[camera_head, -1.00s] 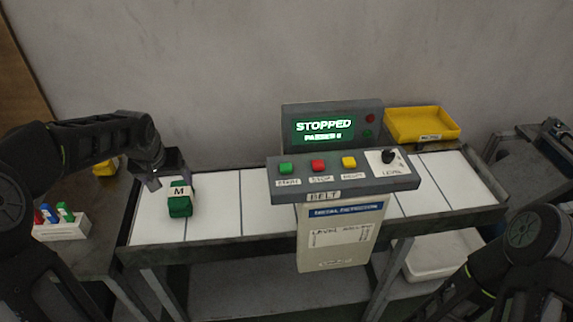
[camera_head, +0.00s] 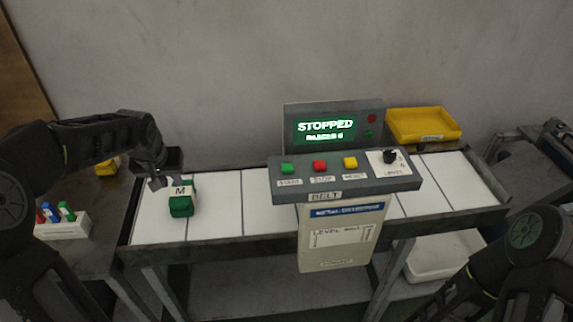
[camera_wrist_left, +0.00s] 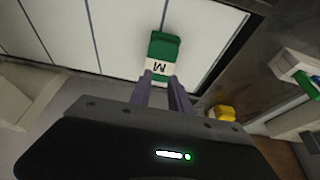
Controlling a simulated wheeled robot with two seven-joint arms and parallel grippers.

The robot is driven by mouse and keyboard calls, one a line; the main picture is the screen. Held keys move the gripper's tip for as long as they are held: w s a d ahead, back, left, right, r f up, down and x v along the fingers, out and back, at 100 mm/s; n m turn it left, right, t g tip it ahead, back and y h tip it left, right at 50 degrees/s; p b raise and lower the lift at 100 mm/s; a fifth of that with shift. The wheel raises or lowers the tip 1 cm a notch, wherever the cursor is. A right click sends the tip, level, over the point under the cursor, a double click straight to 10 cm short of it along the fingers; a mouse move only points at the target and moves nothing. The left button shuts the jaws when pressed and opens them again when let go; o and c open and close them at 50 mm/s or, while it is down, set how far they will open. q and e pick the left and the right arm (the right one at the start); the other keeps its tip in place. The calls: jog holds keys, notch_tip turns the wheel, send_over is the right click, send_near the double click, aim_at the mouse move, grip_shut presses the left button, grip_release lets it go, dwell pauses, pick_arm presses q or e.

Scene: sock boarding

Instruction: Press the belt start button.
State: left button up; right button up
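The start button (camera_head: 288,168) is the green one at the left of the grey belt panel (camera_head: 345,192), with a red stop button (camera_head: 320,166) and a yellow button (camera_head: 350,162) beside it. The display (camera_head: 325,131) reads STOPPED. My left gripper (camera_head: 165,184) is at the belt's left end, well left of the panel, beside a green bundle with an M label (camera_head: 181,205).
The white belt (camera_head: 215,215) runs behind and under the panel. A knob (camera_head: 389,157) stands on the panel's right. A yellow tray (camera_head: 423,125) is behind the belt at right. A white holder with coloured pegs (camera_head: 62,228) is at the left. Space above the belt between gripper and panel is clear.

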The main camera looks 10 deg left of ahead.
pick_arm(q)
grip_shut()
dwell(0.8)
